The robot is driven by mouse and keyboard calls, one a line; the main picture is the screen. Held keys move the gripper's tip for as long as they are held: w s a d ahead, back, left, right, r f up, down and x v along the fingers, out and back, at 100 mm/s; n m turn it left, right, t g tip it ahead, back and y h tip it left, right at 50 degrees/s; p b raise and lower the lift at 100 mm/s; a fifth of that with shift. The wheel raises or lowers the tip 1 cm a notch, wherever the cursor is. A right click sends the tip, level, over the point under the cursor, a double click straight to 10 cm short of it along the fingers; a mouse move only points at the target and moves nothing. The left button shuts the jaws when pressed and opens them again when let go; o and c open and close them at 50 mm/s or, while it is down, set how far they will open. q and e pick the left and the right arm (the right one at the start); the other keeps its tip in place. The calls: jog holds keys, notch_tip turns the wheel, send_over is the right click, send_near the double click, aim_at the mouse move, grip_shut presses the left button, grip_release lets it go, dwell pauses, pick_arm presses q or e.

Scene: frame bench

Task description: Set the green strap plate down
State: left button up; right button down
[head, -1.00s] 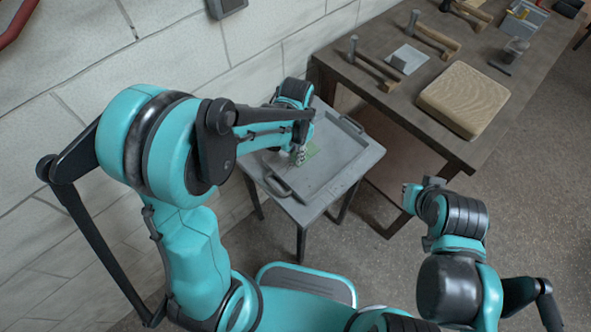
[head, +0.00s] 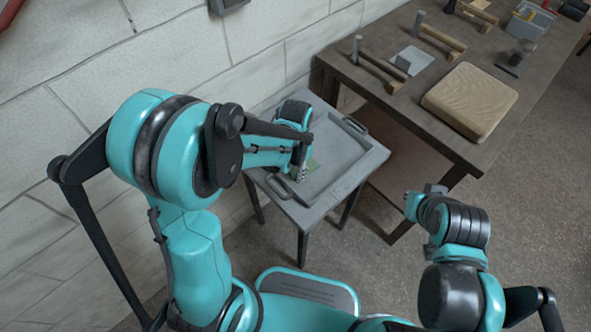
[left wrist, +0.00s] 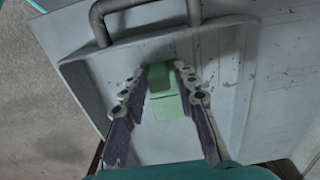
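The green strap plate (left wrist: 170,103) is a light green piece with a raised part, between my left fingertips in the left wrist view. My left gripper (left wrist: 161,70) is closed in on its two sides, with the tips against its edges. The plate is over the grey tray (left wrist: 222,62), near the handle end; I cannot tell whether it touches the floor. In the head view a bit of the plate (head: 313,164) shows beside my left gripper (head: 300,174); the arm hides the rest. My right gripper (head: 412,200) is away from the tray, its fingers unclear.
The tray, with two handles (head: 279,188), is on a small grey table (head: 375,158) by the white block wall. A brown bench (head: 400,112) at the right bears hammers, a tan block (head: 470,100) and other items. The tray's middle and far part are clear.

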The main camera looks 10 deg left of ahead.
pick_arm(q)
jog(key=shift+r, duration=0.15)
jog(key=shift+r+p, duration=0.3)
jog(key=shift+p, duration=0.05)
notch_tip(320, 180, up, 12)
jog(key=f+p, duration=0.1)
jog(key=p, duration=0.3)
jog(key=s+a+r+n+t, duration=0.6)
jog(key=s+r+t, duration=0.1)
jog(key=s+r, duration=0.1)
jog(key=shift+s+r+n, duration=0.3)
jog(key=shift+s+r, duration=0.05)
jog(key=shift+s, duration=0.35)
